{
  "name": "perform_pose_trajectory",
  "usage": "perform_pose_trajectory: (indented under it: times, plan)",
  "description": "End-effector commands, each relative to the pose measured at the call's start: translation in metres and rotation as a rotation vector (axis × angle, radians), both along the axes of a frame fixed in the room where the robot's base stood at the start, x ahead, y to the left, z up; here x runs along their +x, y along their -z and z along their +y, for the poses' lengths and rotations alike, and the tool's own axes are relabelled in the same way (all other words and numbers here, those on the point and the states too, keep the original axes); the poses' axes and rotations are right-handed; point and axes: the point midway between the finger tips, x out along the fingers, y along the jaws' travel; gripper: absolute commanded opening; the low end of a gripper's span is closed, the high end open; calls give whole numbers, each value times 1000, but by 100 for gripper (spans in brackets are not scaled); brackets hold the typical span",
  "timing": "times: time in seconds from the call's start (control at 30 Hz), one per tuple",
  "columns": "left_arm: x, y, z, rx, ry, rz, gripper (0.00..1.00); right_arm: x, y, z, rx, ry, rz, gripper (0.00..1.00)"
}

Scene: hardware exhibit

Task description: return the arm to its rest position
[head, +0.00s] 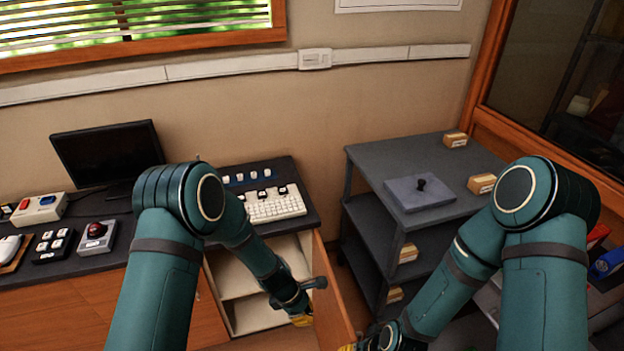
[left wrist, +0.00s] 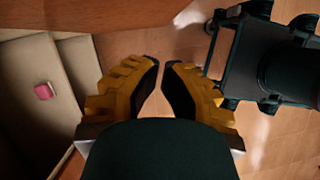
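My left arm (head: 165,270) comes in from the left and reaches down past the desk front. My left gripper (head: 302,319), with yellow fingers, hangs low at the open cabinet, close to its door. In the left wrist view its fingertips (left wrist: 160,64) nearly meet, with only a thin gap and nothing held between them. My right arm (head: 545,265) comes in from the right and bends down and inward. My right gripper (head: 350,347) shows only as a bit of yellow at the bottom edge; its fingers are mostly cut off.
The wooden cabinet door (head: 333,298) stands open beside the left gripper. A pink block (left wrist: 44,91) lies inside the pale cabinet. The dark desk (head: 75,242) holds a monitor (head: 106,154) and a keyboard (head: 272,206). A grey shelf cart (head: 372,160) stands right of the door.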

Motion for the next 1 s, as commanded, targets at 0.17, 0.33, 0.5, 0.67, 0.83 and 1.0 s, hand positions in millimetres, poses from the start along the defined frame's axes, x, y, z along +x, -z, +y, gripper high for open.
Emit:
perform_pose_trajectory:
  times: [0.17,0.33,0.5,0.67,0.83,1.0]
  plan:
    - [-15,6,17,31,113,-45,0,-1,3,0,0,-1,2,47]
    - [-60,15,59,103,513,-209,0,-2,7,0,1,-4,5,47]
    - [-104,10,82,140,950,-421,0,-4,12,1,2,-7,9,47]
    - [-128,0,86,153,1210,-576,0,-5,14,1,2,-8,11,47]
    - [-136,-4,86,159,1300,-635,0,-5,14,1,2,-9,11,47]
    - [-135,-4,86,159,1302,-636,0,-5,14,1,2,-9,11,47]
